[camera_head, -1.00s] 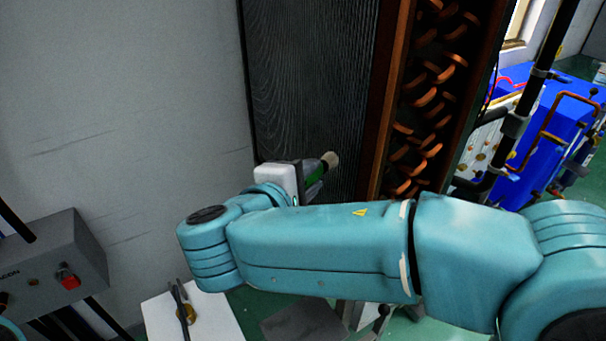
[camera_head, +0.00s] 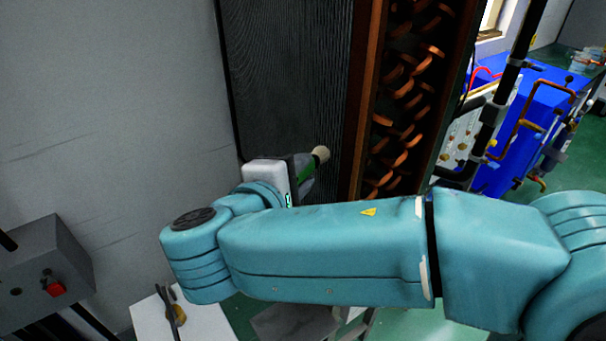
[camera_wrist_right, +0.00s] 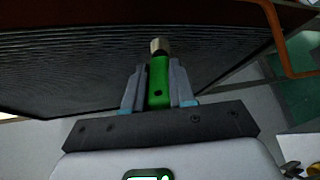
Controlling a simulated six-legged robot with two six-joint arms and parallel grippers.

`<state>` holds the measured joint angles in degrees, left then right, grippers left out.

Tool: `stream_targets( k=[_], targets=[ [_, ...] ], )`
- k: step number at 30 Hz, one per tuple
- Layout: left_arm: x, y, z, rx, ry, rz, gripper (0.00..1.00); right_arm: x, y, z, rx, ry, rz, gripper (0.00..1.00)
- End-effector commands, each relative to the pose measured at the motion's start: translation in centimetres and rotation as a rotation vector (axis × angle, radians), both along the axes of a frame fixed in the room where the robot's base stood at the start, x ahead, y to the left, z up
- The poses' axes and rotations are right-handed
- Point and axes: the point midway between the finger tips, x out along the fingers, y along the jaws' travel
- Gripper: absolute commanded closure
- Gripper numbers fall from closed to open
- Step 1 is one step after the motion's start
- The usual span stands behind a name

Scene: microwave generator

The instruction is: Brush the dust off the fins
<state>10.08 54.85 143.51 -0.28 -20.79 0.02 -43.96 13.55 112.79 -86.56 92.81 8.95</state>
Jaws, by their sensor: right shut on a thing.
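The dark finned panel (camera_head: 290,85) stands upright in the middle of the head view, and its fins (camera_wrist_right: 100,65) fill the upper part of the right wrist view. My right gripper (camera_head: 305,170) is shut on the green handle of a brush (camera_wrist_right: 158,82). The brush's pale bristle tip (camera_head: 320,154) points toward the lower part of the fins. I cannot tell whether the bristles touch them. In the wrist view the handle sits between the two grey fingers (camera_wrist_right: 159,88). My left gripper is not in view.
Copper bends (camera_head: 405,110) run along the panel's right side. A grey box with a red part (camera_head: 45,275) is at lower left, near a white surface (camera_head: 205,322) with a dark tool on it. A blue unit with copper pipes (camera_head: 510,140) stands at right.

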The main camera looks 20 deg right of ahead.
Motion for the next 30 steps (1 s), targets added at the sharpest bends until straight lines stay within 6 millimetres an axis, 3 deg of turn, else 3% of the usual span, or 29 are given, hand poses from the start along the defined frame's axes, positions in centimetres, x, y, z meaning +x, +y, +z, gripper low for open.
stream_targets(
  k=[19,30],
  targets=[
    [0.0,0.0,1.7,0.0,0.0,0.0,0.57,5.3,1.1,0.1,0.0,0.002,-0.003,1.0],
    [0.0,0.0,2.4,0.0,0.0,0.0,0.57,7.3,1.4,0.1,-0.001,0.001,-0.002,1.0]
  ],
)
